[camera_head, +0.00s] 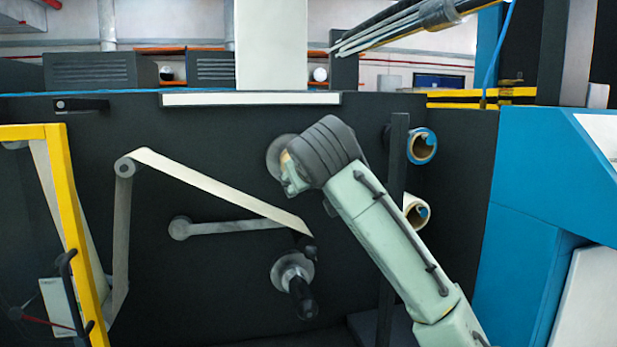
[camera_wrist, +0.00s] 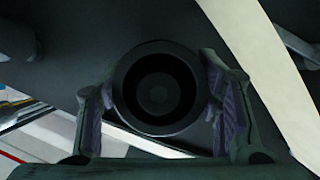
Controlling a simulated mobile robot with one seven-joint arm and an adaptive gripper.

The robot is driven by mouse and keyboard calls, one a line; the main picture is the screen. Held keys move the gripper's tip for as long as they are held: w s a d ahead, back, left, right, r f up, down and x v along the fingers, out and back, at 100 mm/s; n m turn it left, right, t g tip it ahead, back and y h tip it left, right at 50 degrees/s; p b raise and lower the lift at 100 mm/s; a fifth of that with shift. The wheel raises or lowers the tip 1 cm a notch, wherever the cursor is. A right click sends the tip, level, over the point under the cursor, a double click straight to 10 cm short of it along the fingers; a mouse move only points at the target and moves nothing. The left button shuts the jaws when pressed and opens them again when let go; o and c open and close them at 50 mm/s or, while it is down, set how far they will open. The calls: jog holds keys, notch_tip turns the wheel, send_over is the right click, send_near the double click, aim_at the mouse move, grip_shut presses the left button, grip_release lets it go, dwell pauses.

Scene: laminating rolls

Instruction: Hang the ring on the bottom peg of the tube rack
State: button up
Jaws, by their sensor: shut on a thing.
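In the wrist view my gripper (camera_wrist: 160,86) has one finger on each side of a dark round ring (camera_wrist: 160,47) and is shut on it. The ring faces the camera, with a dark hollow and a small hexagonal shape deep inside. In the head view my arm's wrist covers the fingers and ring, in front of a pale round flange (camera_head: 275,155) on the dark panel. The tube rack (camera_head: 397,165) is a dark upright post to the right of my wrist. It carries a blue-rimmed tube (camera_head: 431,147) above a cream tube (camera_head: 409,214). No bare bottom peg can be made out.
A flange with a black spindle (camera_head: 303,298) juts from the panel below my wrist. A pale web (camera_head: 205,180) slants down from a roller (camera_head: 124,166) toward the spindle. A yellow frame (camera_head: 75,220) stands left, a blue machine housing (camera_head: 525,215) right.

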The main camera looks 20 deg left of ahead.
jog(key=shift+s+d+b, duration=0.2)
jog(key=shift+s+d, duration=0.25)
jog(key=shift+s, duration=0.25)
jog(key=shift+s+d+b, duration=0.2)
jog(key=shift+s+d, duration=0.3)
jog(key=shift+s, duration=0.25)
jog(key=shift+s+d+b, duration=0.2)
jog(key=shift+s+d, duration=0.25)
jog(key=shift+s, duration=0.25)
